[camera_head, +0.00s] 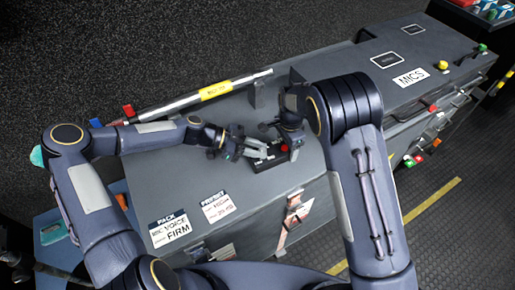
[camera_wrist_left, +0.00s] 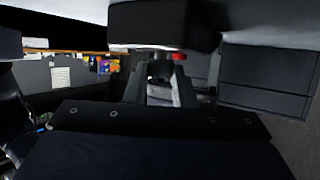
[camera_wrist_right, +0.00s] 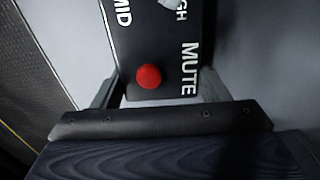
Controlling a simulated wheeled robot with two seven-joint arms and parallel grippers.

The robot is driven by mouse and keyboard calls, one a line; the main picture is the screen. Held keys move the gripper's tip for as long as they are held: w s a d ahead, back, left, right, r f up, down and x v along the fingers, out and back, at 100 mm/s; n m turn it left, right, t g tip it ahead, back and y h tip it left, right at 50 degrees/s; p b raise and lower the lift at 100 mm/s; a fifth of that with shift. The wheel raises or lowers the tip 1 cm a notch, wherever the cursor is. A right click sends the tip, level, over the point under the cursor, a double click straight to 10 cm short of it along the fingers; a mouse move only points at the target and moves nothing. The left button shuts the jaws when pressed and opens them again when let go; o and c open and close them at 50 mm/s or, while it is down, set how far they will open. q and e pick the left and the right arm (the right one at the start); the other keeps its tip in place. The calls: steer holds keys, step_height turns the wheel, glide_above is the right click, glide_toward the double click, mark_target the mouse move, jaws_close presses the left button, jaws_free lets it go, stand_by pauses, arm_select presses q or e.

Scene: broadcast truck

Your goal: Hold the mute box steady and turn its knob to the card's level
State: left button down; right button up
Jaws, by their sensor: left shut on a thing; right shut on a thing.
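The black mute box (camera_head: 262,165) lies on the grey desk top. The right wrist view shows its face (camera_wrist_right: 150,40) with the words MID, MUTE and a partly cut-off HIGH, and a red button (camera_wrist_right: 149,77). My right gripper (camera_head: 288,150) is shut across the button end of the box, a finger on each side. My left gripper (camera_head: 258,148) is shut at the other part of the box, on the knob, which its fingers mostly hide. A pale bit of the knob (camera_wrist_right: 172,4) shows at the top edge; its setting cannot be read. A white card (camera_head: 216,207) headed PRESET lies nearer; its small print is blurred.
A silver pole with a yellow label (camera_head: 215,90) lies along the desk's back edge. Bare desk surrounds the box at front left.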

arm_select(q)
steer(key=shift+n+t, duration=0.3)
steer(key=shift+t, duration=0.1)
